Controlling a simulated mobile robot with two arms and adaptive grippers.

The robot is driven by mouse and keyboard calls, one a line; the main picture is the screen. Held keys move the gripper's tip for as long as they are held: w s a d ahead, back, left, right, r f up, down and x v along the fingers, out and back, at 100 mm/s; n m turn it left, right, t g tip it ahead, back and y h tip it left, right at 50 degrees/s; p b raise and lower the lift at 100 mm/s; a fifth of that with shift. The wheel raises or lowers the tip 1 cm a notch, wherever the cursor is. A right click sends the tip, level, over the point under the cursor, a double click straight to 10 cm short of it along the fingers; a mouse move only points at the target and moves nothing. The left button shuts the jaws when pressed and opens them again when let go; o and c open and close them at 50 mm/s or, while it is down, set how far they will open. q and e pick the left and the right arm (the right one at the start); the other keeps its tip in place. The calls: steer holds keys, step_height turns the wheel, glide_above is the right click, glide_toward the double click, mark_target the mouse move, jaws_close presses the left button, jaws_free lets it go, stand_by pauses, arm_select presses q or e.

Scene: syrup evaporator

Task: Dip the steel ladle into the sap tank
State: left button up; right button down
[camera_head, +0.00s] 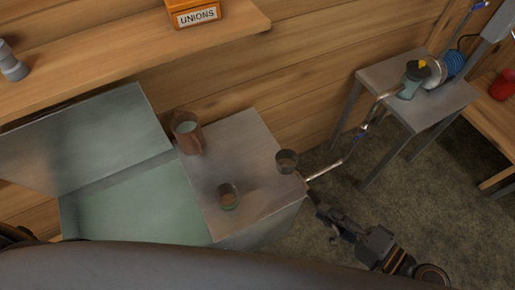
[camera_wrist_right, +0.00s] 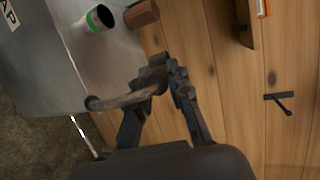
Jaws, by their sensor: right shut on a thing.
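The sap tank (camera_head: 75,217) is a grey steel box at the left, with pale green liquid (camera_head: 145,205) inside and a raised grey panel (camera_head: 85,140) behind it. My right gripper (camera_head: 310,187) is shut on the steel ladle (camera_head: 287,161), whose round dark bowl appears over the right edge of the steel top, right of the tank. In the right wrist view my gripper (camera_wrist_right: 165,85) closes on the ladle (camera_wrist_right: 120,100), which points left. Whether the bowl touches the steel top cannot be told. My left gripper is not in view.
A brown mug (camera_head: 187,132) and a green-banded cup (camera_head: 228,197) stand on the steel top (camera_head: 245,150). A shelf (camera_head: 120,45) carries a UNIONS box (camera_head: 193,13).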

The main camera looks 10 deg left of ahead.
steer(key=s+d+b, duration=0.2)
steer(key=s+d, duration=0.3)
steer(key=s, duration=0.3)
step_height(320, 180, down, 22)
steer(key=t+y+b, duration=0.1)
steer(key=b, duration=1.9)
steer(key=shift+f+n+t+y, duration=0.25)
steer(key=shift+n+t+y, duration=0.15)
steer(key=shift+d, duration=0.2)
